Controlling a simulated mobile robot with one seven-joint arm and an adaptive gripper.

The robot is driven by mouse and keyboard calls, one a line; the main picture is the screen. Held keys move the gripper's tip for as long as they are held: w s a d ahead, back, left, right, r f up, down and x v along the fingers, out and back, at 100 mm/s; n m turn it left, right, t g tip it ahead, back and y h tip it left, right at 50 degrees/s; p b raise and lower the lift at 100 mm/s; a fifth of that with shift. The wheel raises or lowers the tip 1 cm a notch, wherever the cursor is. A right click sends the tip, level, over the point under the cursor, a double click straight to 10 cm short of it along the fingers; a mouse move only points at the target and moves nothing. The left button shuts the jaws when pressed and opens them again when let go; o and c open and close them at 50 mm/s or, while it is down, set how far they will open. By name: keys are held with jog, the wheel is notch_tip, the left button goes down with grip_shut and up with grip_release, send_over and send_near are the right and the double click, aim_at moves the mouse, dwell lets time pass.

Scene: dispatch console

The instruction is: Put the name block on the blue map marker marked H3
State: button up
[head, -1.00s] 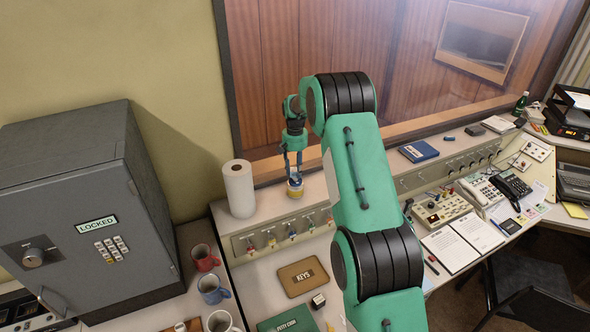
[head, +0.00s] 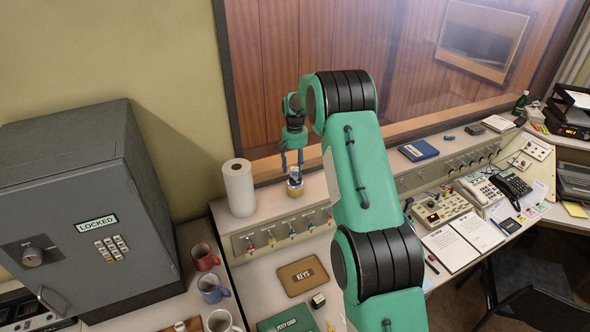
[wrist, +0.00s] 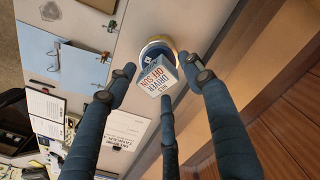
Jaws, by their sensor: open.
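The name block (wrist: 159,76) is a pale block with dark and orange lettering, seen in the wrist view; it looks tilted. It rests on or against a round blue-topped piece with a gold rim (wrist: 150,46), which looks like the blue map marker; I cannot read H3 on it. In the head view this gold-sided piece (head: 295,190) stands on the console ledge with the block (head: 295,173) above it. My gripper (head: 292,165) is open, its fingers around the block with gaps showing. In the wrist view the fingers (wrist: 157,82) spread on several sides of it.
A paper towel roll (head: 238,188) stands on the ledge just left of my gripper. The window (head: 270,90) is close behind. A row of switches (head: 291,229) runs along the console front below.

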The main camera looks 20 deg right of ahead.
aim_at(295, 169)
notch_tip(295, 169, up, 11)
jog(key=shift+r+b, duration=0.2)
jog(key=shift+b, duration=0.2)
dwell(0.7)
jog(key=s+a+r+n+t, duration=0.1)
jog(key=s+a+r, duration=0.6)
jog(key=s+r, duration=0.45)
jog(key=s+a+r+n+t, duration=0.1)
jog(key=s+a+r+t, duration=0.1)
jog(key=s+a+r, duration=0.75)
jog(key=s+a+r+n+t, duration=0.1)
jog(key=s, duration=0.9)
jog(key=s+a+r, duration=0.2)
jog(key=s, duration=0.7)
jog(key=s+a+f, duration=0.1)
jog(key=s+f, duration=0.2)
jog(key=s, duration=0.5)
jog(key=s+a+f+n+t, duration=0.1)
jog(key=s+f, duration=0.2)
jog(key=s, duration=0.5)
jog(key=shift+s+a+n+t, duration=0.15)
jog(key=shift+a+n+t, duration=0.15)
jog(key=shift+a, duration=0.1)
